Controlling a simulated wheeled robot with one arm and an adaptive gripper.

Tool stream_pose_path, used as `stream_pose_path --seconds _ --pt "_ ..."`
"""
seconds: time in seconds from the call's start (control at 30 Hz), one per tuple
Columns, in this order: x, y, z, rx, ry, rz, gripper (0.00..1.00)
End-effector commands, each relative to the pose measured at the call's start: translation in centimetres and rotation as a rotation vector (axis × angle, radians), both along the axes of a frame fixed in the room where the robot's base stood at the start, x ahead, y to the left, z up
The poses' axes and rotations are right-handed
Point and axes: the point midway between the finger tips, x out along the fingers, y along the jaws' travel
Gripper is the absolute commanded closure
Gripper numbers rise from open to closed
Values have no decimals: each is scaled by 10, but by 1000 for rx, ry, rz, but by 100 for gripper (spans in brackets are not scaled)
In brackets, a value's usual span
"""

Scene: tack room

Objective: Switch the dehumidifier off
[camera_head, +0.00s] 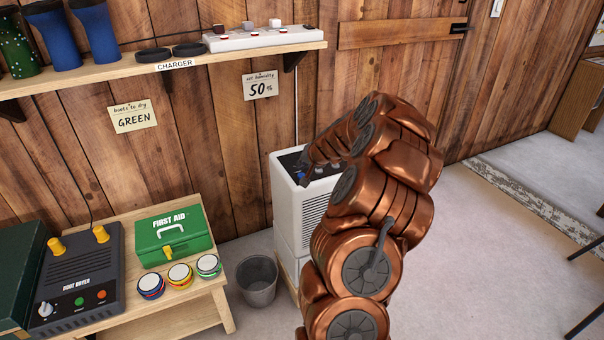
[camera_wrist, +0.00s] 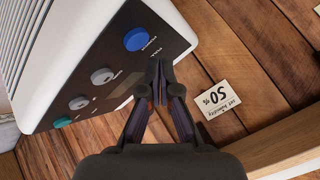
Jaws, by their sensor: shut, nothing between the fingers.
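The dehumidifier (camera_head: 286,215) is a white louvred unit standing against the wall, partly hidden behind my arm. In the wrist view its white body (camera_wrist: 35,50) has a dark top panel (camera_wrist: 118,58). The panel carries a round blue button (camera_wrist: 136,40), two grey knobs (camera_wrist: 102,76) (camera_wrist: 78,102) and a small teal button (camera_wrist: 62,122). Their labels are too small to read. My gripper (camera_wrist: 159,82) is shut and empty, with its tips by the panel's edge, apart from the blue button in the picture. In the head view my gripper (camera_head: 304,176) is over the panel; contact cannot be told.
A card (camera_head: 260,85) reading "50%" hangs on the plank wall, below a shelf (camera_head: 120,81). A low bench (camera_head: 215,300) holds a boot dryer (camera_head: 75,280), a green first-aid box (camera_head: 174,236) and several small tins. A bin (camera_head: 258,281) stands beside the dehumidifier.

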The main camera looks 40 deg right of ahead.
Motion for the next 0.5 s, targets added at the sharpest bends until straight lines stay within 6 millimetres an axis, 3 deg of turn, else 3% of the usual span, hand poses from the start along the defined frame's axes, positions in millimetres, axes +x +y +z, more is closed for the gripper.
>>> stream_pose_path --seconds 0.5 --pt "0 0 44 -1 0 -1 100"
